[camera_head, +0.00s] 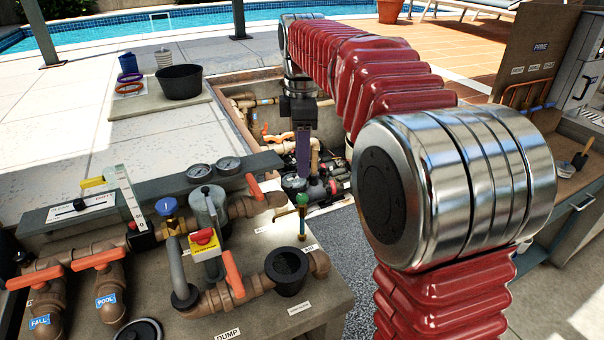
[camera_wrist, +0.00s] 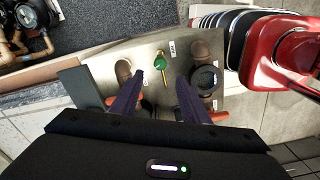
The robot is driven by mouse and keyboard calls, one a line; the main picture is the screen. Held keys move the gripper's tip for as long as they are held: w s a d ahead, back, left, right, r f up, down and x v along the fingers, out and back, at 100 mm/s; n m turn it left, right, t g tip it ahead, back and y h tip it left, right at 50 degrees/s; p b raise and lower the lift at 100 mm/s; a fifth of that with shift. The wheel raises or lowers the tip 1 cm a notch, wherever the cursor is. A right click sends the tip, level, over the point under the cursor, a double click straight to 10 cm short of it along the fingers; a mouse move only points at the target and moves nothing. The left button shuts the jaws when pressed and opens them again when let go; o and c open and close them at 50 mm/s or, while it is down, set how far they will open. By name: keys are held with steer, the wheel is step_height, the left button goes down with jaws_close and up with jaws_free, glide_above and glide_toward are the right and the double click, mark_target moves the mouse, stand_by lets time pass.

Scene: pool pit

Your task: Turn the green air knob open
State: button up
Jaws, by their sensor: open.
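The green air knob (camera_head: 302,200) stands on a thin brass stem near the right edge of the pipework bench. It also shows in the wrist view (camera_wrist: 160,62), on its yellowish stem. My gripper (camera_head: 303,175) hangs above and beyond the knob in the head view, fingers pointing down. In the wrist view my gripper (camera_wrist: 160,80) has its two purple fingers spread, with nothing between them. The knob shows just past the gap between the fingertips, apart from both. The exact height between fingertips and knob is hard to tell.
Orange-handled pipes (camera_head: 235,275), a red-and-yellow switch (camera_head: 204,240) and a blue knob (camera_head: 167,206) crowd the bench (camera_head: 270,325) left of the green knob. A black open cup (camera_head: 287,270) stands in front of it. Behind is a pit with pipes (camera_head: 262,125).

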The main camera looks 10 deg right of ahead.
steer(key=shift+r, duration=2.1)
step_height(320, 180, down, 7)
steer(key=s+m+t, duration=0.1)
steer(key=s+m, duration=0.1)
steer(key=m, duration=0.6)
steer(key=s+f+m+t, duration=0.2)
steer(key=s+m, duration=0.2)
steer(key=s, duration=0.8)
steer(key=s+f+m+t, duration=0.2)
steer(key=s+f+m, duration=0.1)
steer(key=s, duration=0.9)
steer(key=shift+a+f+m+t, duration=0.15)
steer(key=shift+f+m+t, duration=0.15)
steer(key=shift+m, duration=0.2)
